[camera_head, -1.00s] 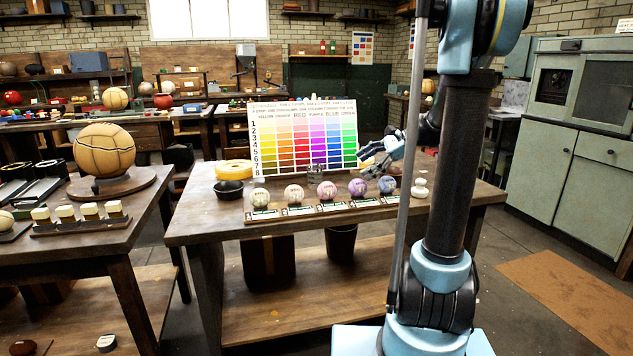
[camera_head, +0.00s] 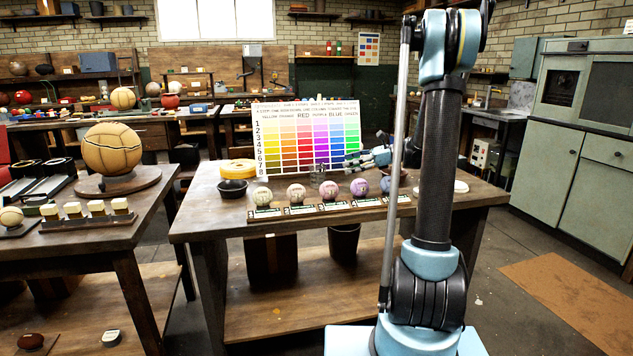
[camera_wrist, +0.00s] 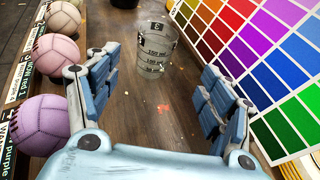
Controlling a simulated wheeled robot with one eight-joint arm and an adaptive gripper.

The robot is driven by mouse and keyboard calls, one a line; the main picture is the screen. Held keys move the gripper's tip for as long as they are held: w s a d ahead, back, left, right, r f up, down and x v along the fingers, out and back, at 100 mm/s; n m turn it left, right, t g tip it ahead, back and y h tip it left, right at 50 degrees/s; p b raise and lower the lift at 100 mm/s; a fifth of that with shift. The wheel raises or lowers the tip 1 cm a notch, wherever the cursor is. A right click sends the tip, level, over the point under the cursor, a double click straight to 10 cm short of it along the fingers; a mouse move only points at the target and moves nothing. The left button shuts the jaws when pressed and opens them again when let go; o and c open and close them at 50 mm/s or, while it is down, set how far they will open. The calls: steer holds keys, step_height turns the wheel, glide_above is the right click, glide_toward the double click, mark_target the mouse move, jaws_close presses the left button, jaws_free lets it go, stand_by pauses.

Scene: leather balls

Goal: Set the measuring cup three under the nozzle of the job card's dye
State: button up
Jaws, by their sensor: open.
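The measuring cup (camera_wrist: 155,50) is clear, with dark graduation marks, and stands upright on the table in the wrist view. In the head view it is small (camera_head: 318,174), in front of the colour chart. My gripper (camera_wrist: 143,75) is open and empty. Its fingers are spread either side of the line to the cup, which stands beyond the fingertips, apart from them. In the head view my gripper (camera_head: 358,161) is low over the table, right of the cup. I cannot make out a dye nozzle or the job card for certain.
The colour chart (camera_wrist: 262,60) stands close along the right finger. A row of leather balls (camera_wrist: 57,56) with labels lines the left side. Bare tabletop (camera_wrist: 150,118) lies between gripper and cup.

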mark_target(318, 170)
steer(key=x, duration=0.7)
steer(key=shift+a+f, duration=0.15)
steer(key=shift+a, duration=0.15)
steer(key=shift+s+x, duration=0.15)
steer(key=shift+x, duration=1.15)
steer(key=shift+s+x, duration=0.1)
steer(key=shift+x, duration=1.2)
steer(key=shift+c, duration=0.3)
steer(key=c, duration=1.2)
steer(key=shift+o, duration=0.2)
steer(key=shift+r, duration=0.25)
